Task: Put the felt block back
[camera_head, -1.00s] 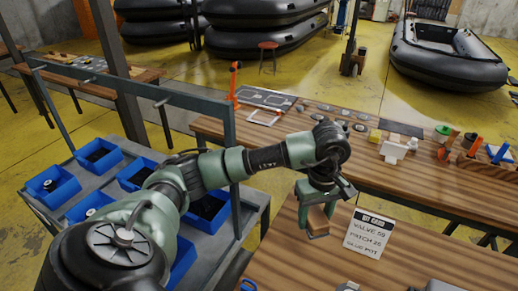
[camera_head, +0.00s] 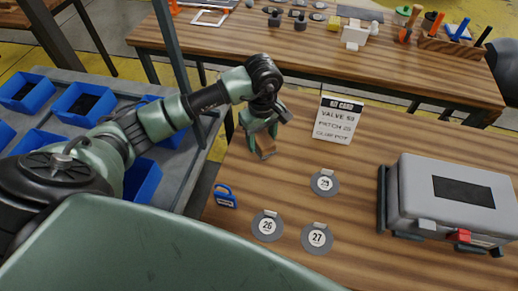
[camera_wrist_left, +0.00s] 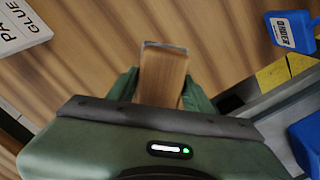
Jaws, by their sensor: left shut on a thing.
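The felt block (camera_head: 266,148) is a wooden block with a thin grey layer at its end. My left gripper (camera_head: 262,136) is shut on it, over the far left part of the near wooden table (camera_head: 290,170). In the left wrist view the block (camera_wrist_left: 163,75) sticks out between the two green fingers, its grey edge at the far end. I cannot tell whether its lower end touches the table. My right gripper is not in view.
A kit card (camera_head: 338,120) stands right of the block. Numbered discs (camera_head: 267,226), a blue tag (camera_head: 225,197) and a grey case (camera_head: 455,196) are on the table. A cart with blue bins (camera_head: 84,103) stands left. A second bench (camera_head: 300,50) is behind.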

